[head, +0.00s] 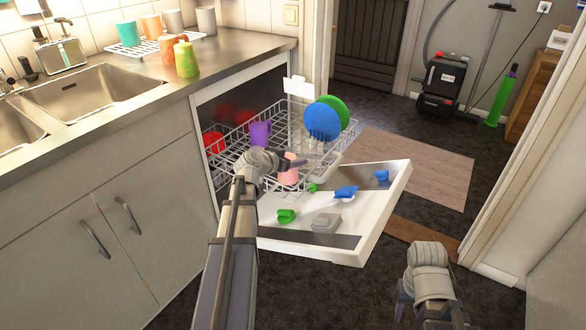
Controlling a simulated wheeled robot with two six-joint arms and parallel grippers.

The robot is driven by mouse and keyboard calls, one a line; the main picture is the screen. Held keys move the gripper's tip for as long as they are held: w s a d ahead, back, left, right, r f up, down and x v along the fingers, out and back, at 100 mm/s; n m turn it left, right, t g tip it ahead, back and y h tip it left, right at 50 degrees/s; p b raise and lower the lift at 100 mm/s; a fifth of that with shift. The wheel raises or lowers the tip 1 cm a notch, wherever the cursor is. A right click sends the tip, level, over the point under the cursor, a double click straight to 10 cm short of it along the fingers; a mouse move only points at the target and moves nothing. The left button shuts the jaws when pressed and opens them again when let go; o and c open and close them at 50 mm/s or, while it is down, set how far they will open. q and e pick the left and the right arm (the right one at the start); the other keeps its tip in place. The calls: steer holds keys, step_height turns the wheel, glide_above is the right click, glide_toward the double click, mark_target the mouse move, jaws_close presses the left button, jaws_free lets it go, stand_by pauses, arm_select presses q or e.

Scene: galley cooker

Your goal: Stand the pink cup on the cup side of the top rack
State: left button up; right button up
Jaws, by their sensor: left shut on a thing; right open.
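The pink cup (288,175) shows at the front of the pulled-out top rack (232,162), partly covered by my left gripper (298,161). That gripper is shut on the cup. Whether the cup touches the rack wires I cannot tell. A purple cup (260,134) and red items (214,142) stand on the rack's left side. A blue plate (321,121) and a green plate (341,108) stand on its right side. My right gripper (404,304) is low at the bottom right, empty and open, its fingers mostly hidden.
The open dishwasher door (378,225) lies below the rack, with green, blue and grey items on it. The counter (130,75) at left holds a sink, a white drying rack (128,48) with cups, and more cups beside it. Dark floor is free to the right.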

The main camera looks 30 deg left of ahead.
arm_select(q)
steer(key=shift+f+b, duration=0.5)
steer(key=shift+f, duration=0.5)
arm_select(e)
steer(key=shift+f, duration=0.95)
arm_select(q)
steer(key=shift+f, duration=0.15)
steer(key=o, duration=1.3)
steer(key=shift+o, duration=0.2)
arm_select(e)
steer(key=shift+f, duration=0.15)
arm_select(q)
steer(key=shift+s+r, duration=0.25)
steer(key=shift+r, duration=0.1)
steer(key=p+v, duration=0.5)
steer(key=v, duration=0.5)
steer(key=shift+s+r, duration=0.1)
steer(key=shift+s, duration=0.1)
steer(key=shift+s+a+r, duration=0.1)
steer(key=shift+s+r, duration=0.05)
steer(key=shift+s, duration=0.35)
arm_select(e)
steer(key=shift+r, duration=2.75)
